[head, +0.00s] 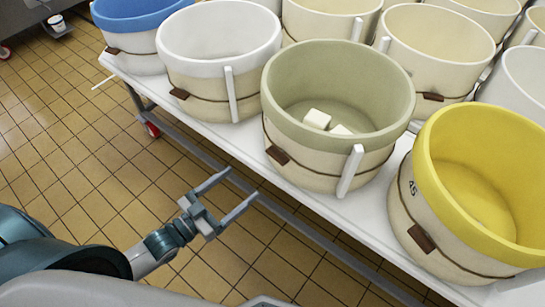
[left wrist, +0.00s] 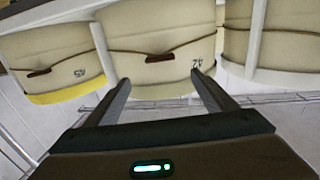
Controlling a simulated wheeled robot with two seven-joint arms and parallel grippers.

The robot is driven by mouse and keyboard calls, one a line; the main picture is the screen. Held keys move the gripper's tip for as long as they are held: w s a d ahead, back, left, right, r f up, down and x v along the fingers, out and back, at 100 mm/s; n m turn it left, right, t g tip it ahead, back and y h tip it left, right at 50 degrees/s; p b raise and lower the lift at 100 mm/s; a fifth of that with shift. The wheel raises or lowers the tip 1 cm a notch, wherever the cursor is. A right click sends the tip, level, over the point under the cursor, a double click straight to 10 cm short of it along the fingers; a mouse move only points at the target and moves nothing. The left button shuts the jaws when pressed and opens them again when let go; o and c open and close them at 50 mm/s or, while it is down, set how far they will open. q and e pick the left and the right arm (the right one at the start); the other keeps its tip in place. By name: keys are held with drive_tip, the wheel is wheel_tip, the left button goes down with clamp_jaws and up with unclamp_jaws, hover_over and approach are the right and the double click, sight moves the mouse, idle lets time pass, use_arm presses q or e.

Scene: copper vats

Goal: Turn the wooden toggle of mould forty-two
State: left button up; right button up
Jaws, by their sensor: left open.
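Mould forty-two is the cream tub with the sage-green rim (head: 335,90) on the white table. Its number shows upside down in the left wrist view (left wrist: 190,35); no number shows on it in the head view. Its dark brown wooden toggle (head: 277,155) sits on a thin brown cord around the tub's front. The toggle also shows in the left wrist view (left wrist: 160,58), lying roughly along the cord. My left gripper (head: 242,182) is open and empty, in front of the tub and short of the toggle. The toggle appears between its fingers (left wrist: 160,78). My right gripper is not in view.
A yellow-rimmed mould numbered 45 (head: 445,185) stands to the right, a white-rimmed one (head: 220,50) to the left. Both have similar toggles. A white upright strip (head: 350,171) stands against mould forty-two. The table edge (head: 235,150) is below; the tiled floor in front is clear.

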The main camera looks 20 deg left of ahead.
sight(274, 157)
use_arm(q)
drive_tip(key=p+x, duration=0.1)
drive_tip(key=x, duration=1.1)
drive_tip(key=shift+w+d, duration=0.1)
drive_tip(key=shift+w, duration=0.1)
drive_tip(key=shift+w+d, duration=0.3)
drive_tip(key=shift+w, duration=0.2)
drive_tip(key=shift+w+d, duration=0.1)
drive_tip(key=shift+w, duration=0.05)
drive_tip(key=c, duration=1.1)
drive_tip(key=shift+o, duration=0.2)
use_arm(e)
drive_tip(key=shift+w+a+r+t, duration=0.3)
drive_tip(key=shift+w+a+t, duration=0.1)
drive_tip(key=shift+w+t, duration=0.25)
